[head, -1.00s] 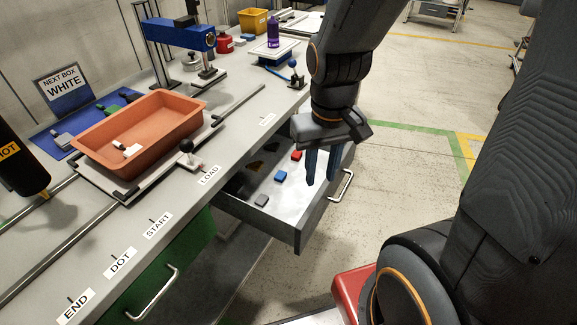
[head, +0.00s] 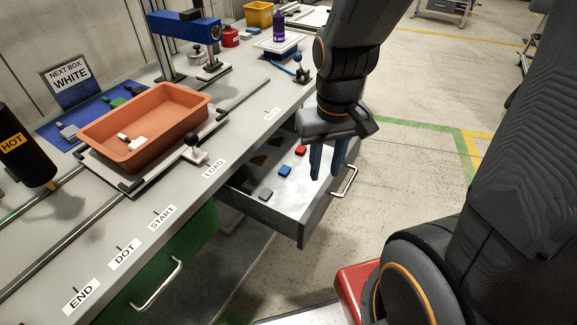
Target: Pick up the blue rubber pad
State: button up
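The blue rubber pad (head: 285,171) is a small flat block in the open drawer (head: 302,222). It lies between a red pad (head: 301,150) and a grey pad (head: 266,194), apart from both. My gripper (head: 327,174) points down over the right side of the drawer, to the right of the blue pad in the picture. Its two blue fingers are apart with nothing visible between them. The gap from the fingertips to the drawer floor is hard to judge.
The workbench edge runs above the drawer's left side. The drawer front with its handle (head: 345,182) lies right of the fingers. An orange box (head: 150,128) sits on a bench fixture with a black-knobbed lever (head: 194,141). Darker pads lie deeper in the drawer.

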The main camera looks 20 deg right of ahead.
aim_at(284, 171)
jog(key=k, duration=0.75)
jog(key=u, duration=0.8)
jog(key=i, duration=0.95)
jog(key=z, duration=0.05)
